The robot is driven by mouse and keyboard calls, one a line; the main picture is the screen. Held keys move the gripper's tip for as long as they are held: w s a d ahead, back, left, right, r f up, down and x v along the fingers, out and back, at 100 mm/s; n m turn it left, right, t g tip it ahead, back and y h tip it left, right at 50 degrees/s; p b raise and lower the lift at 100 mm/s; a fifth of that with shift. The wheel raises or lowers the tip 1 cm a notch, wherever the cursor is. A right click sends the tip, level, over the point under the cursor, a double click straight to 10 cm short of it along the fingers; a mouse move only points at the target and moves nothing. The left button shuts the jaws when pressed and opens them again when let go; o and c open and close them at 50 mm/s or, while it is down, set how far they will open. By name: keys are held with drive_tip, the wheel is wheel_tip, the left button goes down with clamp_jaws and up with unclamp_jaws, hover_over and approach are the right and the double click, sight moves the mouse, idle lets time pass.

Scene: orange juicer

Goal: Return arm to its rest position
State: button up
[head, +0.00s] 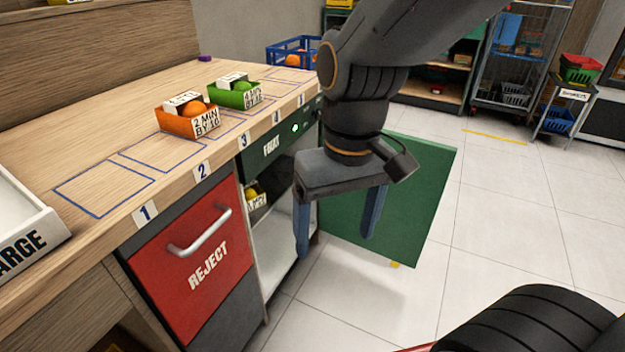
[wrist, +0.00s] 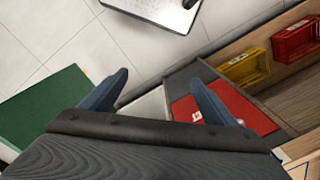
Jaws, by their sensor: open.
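My gripper (head: 337,225) hangs from my arm to the right of the counter's front edge, over the floor, fingers pointing down. Its two blue fingers are spread apart with nothing between them. In the wrist view, my gripper (wrist: 162,92) shows the same two fingers wide apart. My gripper is in front of a green panel (head: 425,190) and touches nothing that I can see. The green panel also shows at the left of the wrist view (wrist: 45,105).
The wooden counter (head: 90,140) has numbered squares, an orange box (head: 175,124) and a green box (head: 228,97) with fruit. Below are the red REJECT drawer (head: 190,260) and an open shelf. A blue crate (head: 285,52) stands behind.

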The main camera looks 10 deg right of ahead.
idle(0.6)
drive_tip(key=d+r+m+p, duration=0.2)
drive_tip(key=d+r+p, duration=0.5)
drive_tip(key=p, duration=0.7)
drive_tip(key=shift+d+r+h, duration=0.2)
drive_tip(key=shift+d+h, duration=0.1)
drive_tip(key=shift+d, duration=0.25)
